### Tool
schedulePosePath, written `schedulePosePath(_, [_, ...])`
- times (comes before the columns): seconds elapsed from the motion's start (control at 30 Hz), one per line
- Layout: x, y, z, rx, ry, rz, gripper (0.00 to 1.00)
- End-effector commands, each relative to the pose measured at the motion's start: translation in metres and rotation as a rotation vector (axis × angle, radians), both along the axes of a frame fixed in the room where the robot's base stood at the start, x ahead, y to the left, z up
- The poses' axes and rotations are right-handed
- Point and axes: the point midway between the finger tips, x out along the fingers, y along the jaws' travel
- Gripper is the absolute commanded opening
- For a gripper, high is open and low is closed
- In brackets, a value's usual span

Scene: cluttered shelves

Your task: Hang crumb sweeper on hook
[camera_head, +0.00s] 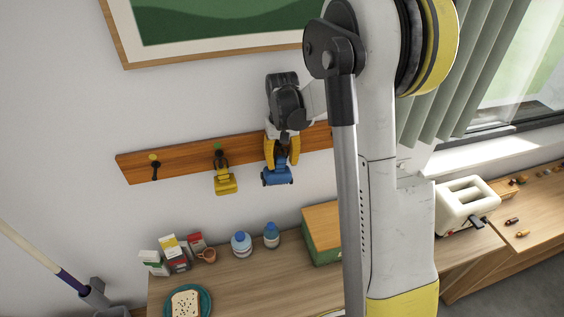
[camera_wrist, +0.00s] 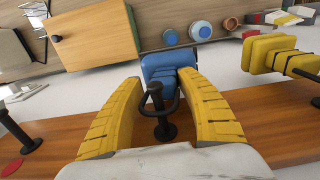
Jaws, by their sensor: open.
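A blue tool with a black handle loop, which looks like the crumb sweeper (camera_head: 277,177), is at the wooden hook rail (camera_head: 185,158). In the wrist view the blue sweeper (camera_wrist: 168,67) lies between and beyond my two yellow fingers. Its black loop appears to pass around a black hook (camera_wrist: 155,92) on the rail. My gripper (camera_head: 281,163) is open, with its fingers spread on both sides of the loop; it also shows in the wrist view (camera_wrist: 158,80). Whether a finger touches the sweeper cannot be told.
A yellow sweeper (camera_head: 224,183) hangs from the hook to the left. The far-left hook (camera_head: 155,168) is bare. Below stand a wooden counter (camera_head: 235,285), bottles (camera_head: 241,244), cartons (camera_head: 172,250), a mug (camera_head: 208,255), a plate with bread (camera_head: 187,303) and a green-sided box (camera_head: 322,235).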

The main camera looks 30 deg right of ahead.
Motion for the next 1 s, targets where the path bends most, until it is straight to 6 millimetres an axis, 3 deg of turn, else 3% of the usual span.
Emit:
schedulePosePath(0.17, [-0.001,0.000,0.027,0.000,0.000,0.000,0.45])
schedulePosePath(0.4, [-0.001,0.000,0.081,0.000,0.000,0.000,0.45])
schedulePosePath(0.6, [-0.001,0.000,0.110,0.000,0.000,0.000,0.45])
schedulePosePath(0.83, [-0.002,0.000,0.117,0.000,0.000,0.000,0.45])
schedulePosePath(1.0, [-0.010,0.011,0.107,-0.007,-0.026,0.014,0.45])
